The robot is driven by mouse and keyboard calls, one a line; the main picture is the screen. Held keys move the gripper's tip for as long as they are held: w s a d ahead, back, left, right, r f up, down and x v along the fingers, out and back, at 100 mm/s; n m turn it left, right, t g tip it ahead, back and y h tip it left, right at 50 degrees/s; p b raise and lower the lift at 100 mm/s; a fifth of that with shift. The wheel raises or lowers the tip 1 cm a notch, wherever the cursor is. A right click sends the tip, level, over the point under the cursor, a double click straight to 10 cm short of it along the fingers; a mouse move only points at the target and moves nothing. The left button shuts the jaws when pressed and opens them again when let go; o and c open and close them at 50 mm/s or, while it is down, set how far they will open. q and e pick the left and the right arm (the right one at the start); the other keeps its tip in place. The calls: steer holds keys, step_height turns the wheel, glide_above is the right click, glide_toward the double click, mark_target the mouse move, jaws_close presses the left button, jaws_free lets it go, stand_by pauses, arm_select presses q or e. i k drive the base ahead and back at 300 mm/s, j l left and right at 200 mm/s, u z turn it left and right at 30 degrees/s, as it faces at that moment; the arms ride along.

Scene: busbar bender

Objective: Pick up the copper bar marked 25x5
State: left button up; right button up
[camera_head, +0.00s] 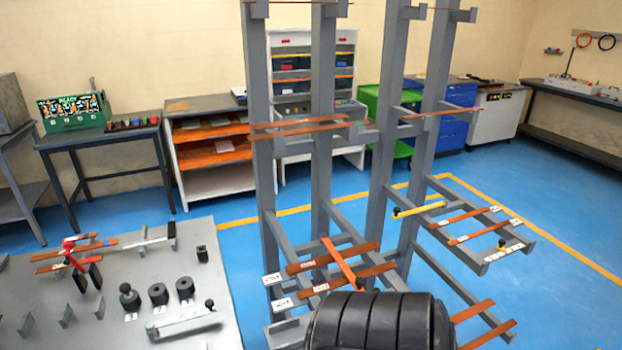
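Several flat copper bars rest on the arms of a grey upright rack. On its middle left level lie an upper copper bar (304,266) and a lower copper bar (378,270). On the right level lie a far copper bar (462,216) and a near copper bar (472,234). White tags (273,278) sit by the bars, but their print is too small to read, so I cannot tell which bar is 25x5.
The grey rack (262,180) stands mid-floor, its arms jutting forward. A grey bench (215,265) at left holds black cylinders (158,294) and a red-handled device (70,250).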

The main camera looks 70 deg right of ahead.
mark_target(444, 223)
steer(key=z, duration=3.1)
steer(key=i+l+u, duration=0.2)
steer(key=l+u, duration=0.25)
steer(key=i+l+u, duration=0.15)
steer(key=u, duration=0.35)
steer(key=l+u, duration=0.45)
